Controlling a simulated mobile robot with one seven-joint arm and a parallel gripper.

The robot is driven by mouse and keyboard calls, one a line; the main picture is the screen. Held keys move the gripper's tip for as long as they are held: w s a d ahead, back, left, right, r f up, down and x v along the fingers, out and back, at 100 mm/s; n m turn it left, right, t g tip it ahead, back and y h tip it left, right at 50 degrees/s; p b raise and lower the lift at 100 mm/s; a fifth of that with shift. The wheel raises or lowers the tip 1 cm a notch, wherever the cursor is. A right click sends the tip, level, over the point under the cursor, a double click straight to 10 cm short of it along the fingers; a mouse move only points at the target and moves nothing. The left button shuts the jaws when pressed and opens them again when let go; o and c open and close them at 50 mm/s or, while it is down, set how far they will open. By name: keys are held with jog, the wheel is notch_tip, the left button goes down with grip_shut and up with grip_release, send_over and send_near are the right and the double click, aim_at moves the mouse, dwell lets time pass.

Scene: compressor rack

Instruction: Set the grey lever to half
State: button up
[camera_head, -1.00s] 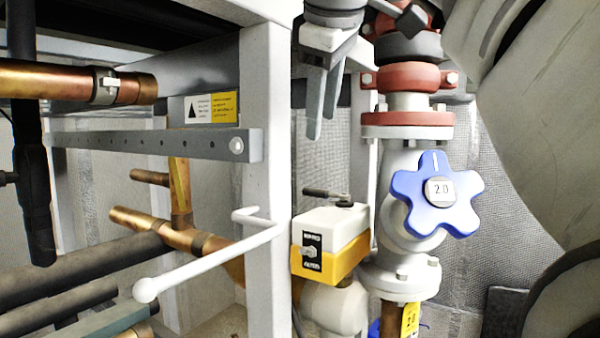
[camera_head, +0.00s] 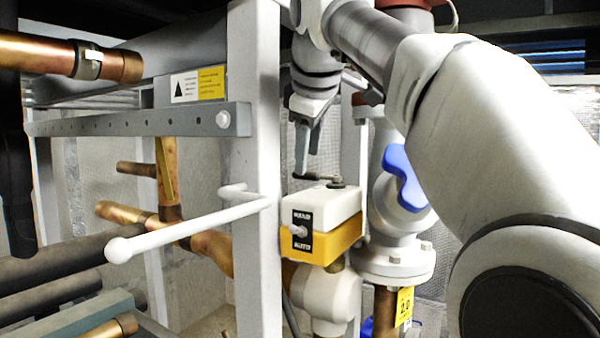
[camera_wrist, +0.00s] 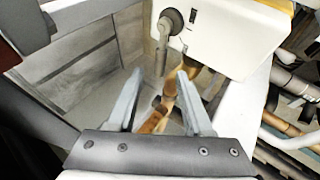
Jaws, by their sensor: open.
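The grey lever (camera_head: 322,178) is a short dark handle on top of a white and yellow valve box (camera_head: 345,205). It lies roughly flat, its free end pointing left from a round pivot. In the wrist view the lever (camera_wrist: 163,48) runs from its pivot at the box's edge down toward the gap between my fingertips. My gripper (camera_head: 304,165) is open and points down at the lever's free end. In the wrist view my gripper (camera_wrist: 160,75) has one finger on each side of the lever's end line. I cannot tell whether either finger touches it.
A pale frame post (camera_head: 257,160) stands just left of the box, with a white ball-ended rod (camera_head: 190,228) sticking out leftward. A blue handwheel (camera_head: 403,180) on a grey valve is close on the right, partly behind my arm. Copper pipes (camera_head: 168,180) lie left.

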aim_at(315, 176)
jog(key=shift+x, duration=1.65)
grip_shut()
